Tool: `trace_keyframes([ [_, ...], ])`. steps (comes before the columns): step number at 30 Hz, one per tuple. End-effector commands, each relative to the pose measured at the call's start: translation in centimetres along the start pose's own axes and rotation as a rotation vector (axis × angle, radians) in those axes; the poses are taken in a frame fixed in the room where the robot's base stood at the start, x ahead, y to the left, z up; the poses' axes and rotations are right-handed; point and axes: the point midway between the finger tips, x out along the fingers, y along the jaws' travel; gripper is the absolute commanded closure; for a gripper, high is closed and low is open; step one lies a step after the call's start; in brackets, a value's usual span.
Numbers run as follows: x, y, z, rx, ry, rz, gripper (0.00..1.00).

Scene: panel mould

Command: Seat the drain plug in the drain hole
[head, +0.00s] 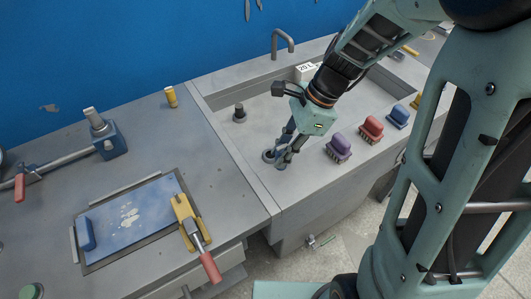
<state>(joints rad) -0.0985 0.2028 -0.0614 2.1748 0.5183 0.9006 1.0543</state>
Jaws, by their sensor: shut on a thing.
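My gripper (281,160) points down low over the floor of the grey sink (225,150), near its front left corner. It is shut on a small dark grey piece, the drain plug (281,166), mostly hidden by the fingers. A round dark ring, the drain hole (267,155), shows just left of the fingertips, partly covered by them. I cannot tell whether the plug touches the ring or is in it.
A dark round fitting (239,113) stands at the sink's back left. A tap (283,42) rises behind. The left bench holds a blue panel (130,217) with clamps.

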Motion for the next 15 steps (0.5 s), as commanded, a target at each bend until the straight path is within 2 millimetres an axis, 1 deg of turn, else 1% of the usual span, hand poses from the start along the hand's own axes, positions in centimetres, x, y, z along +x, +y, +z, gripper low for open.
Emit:
trace_keyframes([
  [13,3.6,-8.3,-1.2,0.000,0.000,0.003,1.00],
  [15,4.8,-9.2,-1.7,0.001,-0.001,0.004,1.00],
])
